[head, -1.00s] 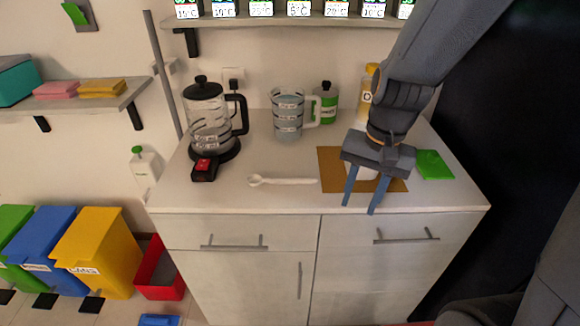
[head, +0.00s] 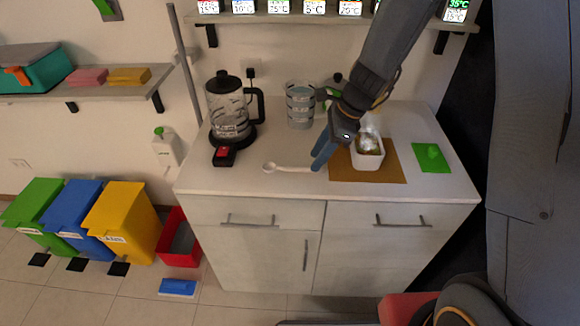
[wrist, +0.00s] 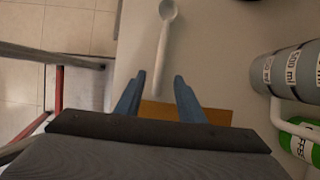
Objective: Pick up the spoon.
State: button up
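The white spoon (head: 288,168) lies on the white countertop (head: 235,181), bowl to the left and handle to the right. In the wrist view the spoon (wrist: 163,42) has its bowl at the top edge and its handle running down between my fingers. My gripper (head: 317,163) is by the handle end in the head view. In the wrist view my gripper (wrist: 159,77) is open, one blue finger on each side of the handle. Whether the fingertips are at the spoon's height is hard to tell.
The kettle (head: 228,112) and measuring jug (head: 300,105) stand behind the spoon. A white bowl (head: 368,158) with something in it sits on a brown mat (head: 392,174) right of my gripper, with a green item (head: 431,157) further right. The counter's front left is clear.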

aim_at(293, 169)
jog(key=shift+x, duration=1.5)
jog(key=shift+d, duration=0.1)
grip_shut()
jog(key=shift+r, duration=0.1)
